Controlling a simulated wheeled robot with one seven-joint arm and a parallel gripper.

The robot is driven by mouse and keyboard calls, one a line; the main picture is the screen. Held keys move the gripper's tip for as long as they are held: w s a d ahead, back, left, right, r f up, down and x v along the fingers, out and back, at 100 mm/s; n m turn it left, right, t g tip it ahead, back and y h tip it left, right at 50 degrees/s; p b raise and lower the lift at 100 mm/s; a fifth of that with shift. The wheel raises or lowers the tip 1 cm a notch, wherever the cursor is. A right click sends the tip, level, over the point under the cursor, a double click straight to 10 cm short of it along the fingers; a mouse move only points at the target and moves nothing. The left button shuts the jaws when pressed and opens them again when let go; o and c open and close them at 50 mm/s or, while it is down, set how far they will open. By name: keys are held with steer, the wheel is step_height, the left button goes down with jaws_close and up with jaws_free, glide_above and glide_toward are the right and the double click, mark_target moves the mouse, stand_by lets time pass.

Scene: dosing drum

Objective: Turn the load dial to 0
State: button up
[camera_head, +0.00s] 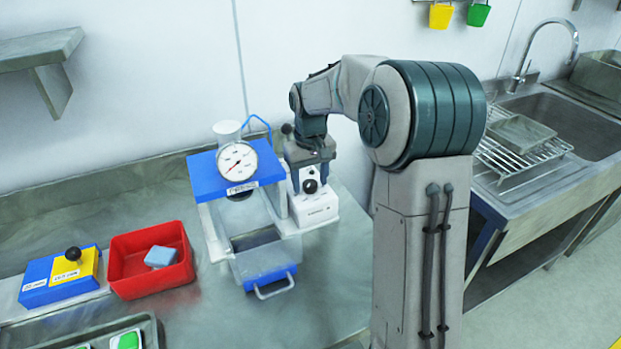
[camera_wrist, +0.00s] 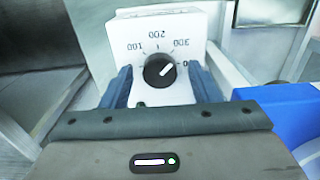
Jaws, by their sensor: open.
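The load dial is a round black knob with a white pointer line on a white box (camera_wrist: 178,30); the dial (camera_wrist: 159,70) is at the middle of the wrist view. My gripper (camera_wrist: 160,74) is open, one blue finger on each side of the dial, with small gaps showing. In the head view my gripper (camera_head: 309,168) is just above the dial (camera_head: 310,187) on the box front.
A blue-topped stand with a round gauge (camera_head: 237,162) is left of my gripper, with a clear drawer (camera_head: 263,262) below. A red bin (camera_head: 150,286) holding a blue block and a blue-yellow lever box (camera_head: 62,276) are further left.

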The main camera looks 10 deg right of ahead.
steer(key=shift+c, duration=0.4)
steer(key=c, duration=0.9)
